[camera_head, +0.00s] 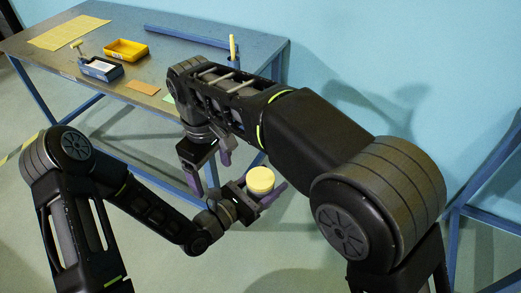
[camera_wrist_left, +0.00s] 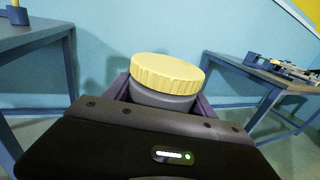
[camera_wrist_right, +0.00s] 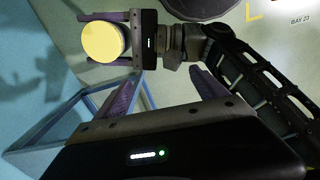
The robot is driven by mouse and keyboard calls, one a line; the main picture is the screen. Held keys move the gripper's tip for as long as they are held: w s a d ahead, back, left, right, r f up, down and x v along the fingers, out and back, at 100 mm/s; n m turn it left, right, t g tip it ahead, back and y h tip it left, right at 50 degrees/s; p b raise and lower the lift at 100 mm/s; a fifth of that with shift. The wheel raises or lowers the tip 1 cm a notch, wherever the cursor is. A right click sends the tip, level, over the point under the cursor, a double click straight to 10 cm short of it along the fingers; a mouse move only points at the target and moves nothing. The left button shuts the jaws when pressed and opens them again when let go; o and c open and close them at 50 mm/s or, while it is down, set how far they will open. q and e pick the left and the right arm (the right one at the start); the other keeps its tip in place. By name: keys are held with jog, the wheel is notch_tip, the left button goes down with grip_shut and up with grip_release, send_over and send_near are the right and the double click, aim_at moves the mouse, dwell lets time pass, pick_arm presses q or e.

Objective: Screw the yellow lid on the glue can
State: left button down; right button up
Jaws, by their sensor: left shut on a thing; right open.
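The glue can (camera_wrist_left: 165,100) is a grey can held upright in the left wrist view. The ribbed yellow lid (camera_wrist_left: 168,72) sits on its top; how tightly it is screwed I cannot tell. The lid also shows in the head view (camera_head: 260,179) and from above in the right wrist view (camera_wrist_right: 103,41). My left gripper (camera_head: 262,191) is shut around the can body below the lid. My right gripper (camera_head: 211,172) is open and empty, pointing down beside the can, to its left in the head view. Its spread purple fingers show in the right wrist view (camera_wrist_right: 165,75).
A blue-framed table (camera_head: 190,45) stands at the back left. On it are a yellow tray (camera_head: 126,50), a dark blue bin (camera_head: 100,68), a yellow sheet (camera_head: 68,32) and a blue holder (camera_head: 233,62). Another blue frame (camera_head: 485,205) stands at right. The can is held over open floor.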

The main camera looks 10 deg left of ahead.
notch_tip(320, 180, up, 3)
jog(key=n, duration=0.9)
send_over(260, 177)
jog(key=shift+d+f+n, duration=0.1)
jog(key=shift+f+n, duration=0.3)
jog(key=shift+f, duration=0.1)
jog(key=shift+f, duration=0.15)
jog(key=shift+f, duration=3.85)
